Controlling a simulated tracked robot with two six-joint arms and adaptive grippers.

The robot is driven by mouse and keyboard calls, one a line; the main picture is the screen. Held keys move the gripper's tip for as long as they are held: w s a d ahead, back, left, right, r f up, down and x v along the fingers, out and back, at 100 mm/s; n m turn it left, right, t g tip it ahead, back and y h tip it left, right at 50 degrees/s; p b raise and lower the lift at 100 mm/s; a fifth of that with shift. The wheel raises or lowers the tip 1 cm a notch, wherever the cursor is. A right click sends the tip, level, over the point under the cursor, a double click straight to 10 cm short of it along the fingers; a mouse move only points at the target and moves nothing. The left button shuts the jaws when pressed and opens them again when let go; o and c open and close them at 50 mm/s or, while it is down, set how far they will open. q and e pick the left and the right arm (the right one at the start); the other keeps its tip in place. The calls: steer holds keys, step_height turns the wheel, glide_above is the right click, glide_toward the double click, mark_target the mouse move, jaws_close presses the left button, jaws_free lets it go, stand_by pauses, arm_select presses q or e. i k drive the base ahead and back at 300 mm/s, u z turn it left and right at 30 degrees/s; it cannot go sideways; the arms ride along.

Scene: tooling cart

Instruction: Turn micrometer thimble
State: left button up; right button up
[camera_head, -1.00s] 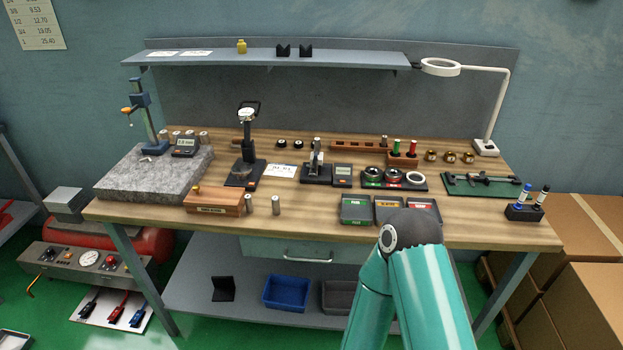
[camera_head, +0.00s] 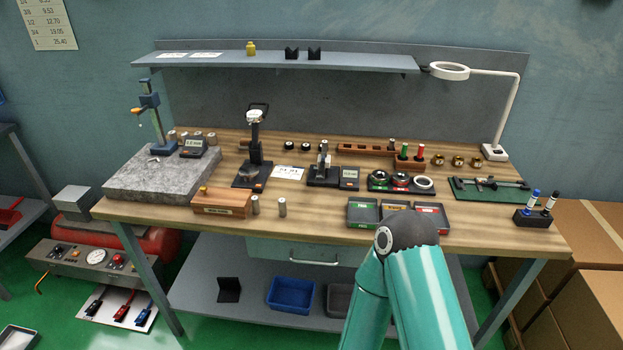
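A small upright instrument (camera_head: 323,165) stands on a dark base in the middle of the bench, with a grey digital display (camera_head: 349,177) at its right. It looks like the micrometer in its stand, but its thimble is too small to make out. Neither gripper shows in the view. One of my teal arms rises from the bottom edge, right of centre, and its bent joint overlaps the bench's front edge. The gripper on that arm is out of sight. My other arm does not show.
The wooden bench (camera_head: 310,223) holds a granite plate (camera_head: 150,180) at left, a dial gauge stand (camera_head: 253,150) and sorting trays (camera_head: 363,212) at front. A green mat (camera_head: 470,196) and ring lamp (camera_head: 449,71) are at right. A shelf (camera_head: 370,62) runs above the back.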

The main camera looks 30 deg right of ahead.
mark_target(321, 173)
steer(key=u, duration=1.15)
steer(key=k, duration=1.35)
steer(key=z, duration=1.1)
steer(key=i, duration=0.85)
steer(key=z, duration=0.05)
